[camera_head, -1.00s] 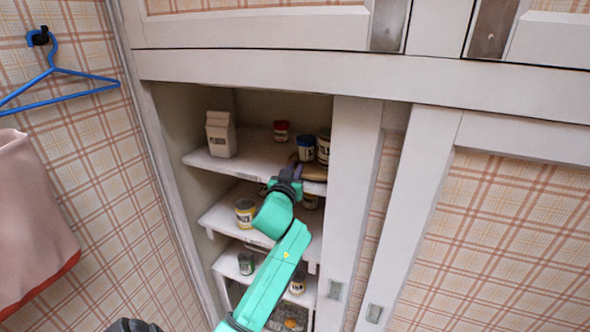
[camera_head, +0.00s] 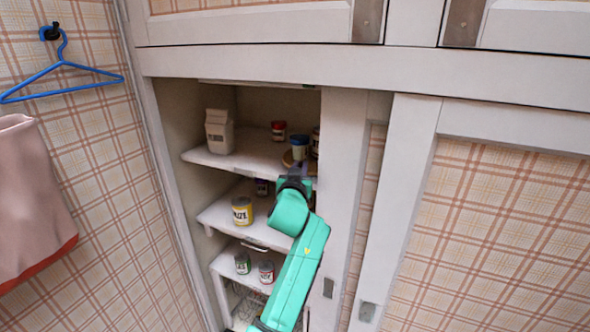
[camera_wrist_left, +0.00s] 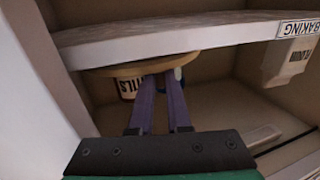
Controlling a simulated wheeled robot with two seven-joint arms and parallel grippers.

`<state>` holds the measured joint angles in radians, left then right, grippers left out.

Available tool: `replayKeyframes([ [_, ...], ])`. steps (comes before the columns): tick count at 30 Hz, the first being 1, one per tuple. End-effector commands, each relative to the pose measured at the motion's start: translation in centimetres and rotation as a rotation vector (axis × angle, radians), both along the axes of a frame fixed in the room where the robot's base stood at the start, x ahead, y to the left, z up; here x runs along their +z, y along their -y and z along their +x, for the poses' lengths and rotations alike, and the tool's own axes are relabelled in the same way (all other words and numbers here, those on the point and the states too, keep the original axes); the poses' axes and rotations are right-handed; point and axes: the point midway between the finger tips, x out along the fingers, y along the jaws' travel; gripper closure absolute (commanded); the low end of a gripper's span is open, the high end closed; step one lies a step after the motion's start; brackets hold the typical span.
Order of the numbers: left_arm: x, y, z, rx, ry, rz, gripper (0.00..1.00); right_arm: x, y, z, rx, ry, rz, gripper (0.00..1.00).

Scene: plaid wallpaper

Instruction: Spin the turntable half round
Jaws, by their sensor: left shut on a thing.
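The turntable (camera_head: 288,157) is a tan round disc near the right front of the cupboard's top visible shelf, partly hidden by my left gripper. A blue-lidded jar (camera_head: 300,147) and a dark-labelled can (camera_head: 316,142) stand on it; the can is partly hidden by the door frame. In the left wrist view, which is upside down, the disc (camera_wrist_left: 120,70) shows with a can (camera_wrist_left: 129,88) whose label is partly covered. My left gripper (camera_head: 298,169) reaches in from the front, its purple fingers (camera_wrist_left: 160,78) shut at the disc's rim. My right gripper is out of view.
A flour carton (camera_head: 219,131) and a red-lidded jar (camera_head: 278,131) share the shelf. A yellow can (camera_head: 242,211) stands on the shelf below. The cupboard door frame (camera_head: 341,180) is close on the right. A blue hanger (camera_head: 60,70) hangs at left.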

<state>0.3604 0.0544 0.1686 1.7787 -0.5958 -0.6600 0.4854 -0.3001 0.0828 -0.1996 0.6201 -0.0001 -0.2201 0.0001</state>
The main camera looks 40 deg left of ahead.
Motion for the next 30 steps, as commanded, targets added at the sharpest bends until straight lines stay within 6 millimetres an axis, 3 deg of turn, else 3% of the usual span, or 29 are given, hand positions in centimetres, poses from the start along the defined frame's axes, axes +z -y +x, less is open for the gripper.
replayKeyframes([
  [13, 0.1, 1.8, 0.7, -0.005, 0.006, -0.001, 1.0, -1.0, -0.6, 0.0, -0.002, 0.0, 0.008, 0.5],
  [30, 0.3, 2.2, 0.8, -0.003, 0.008, 0.002, 1.0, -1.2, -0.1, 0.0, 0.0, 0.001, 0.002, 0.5],
])
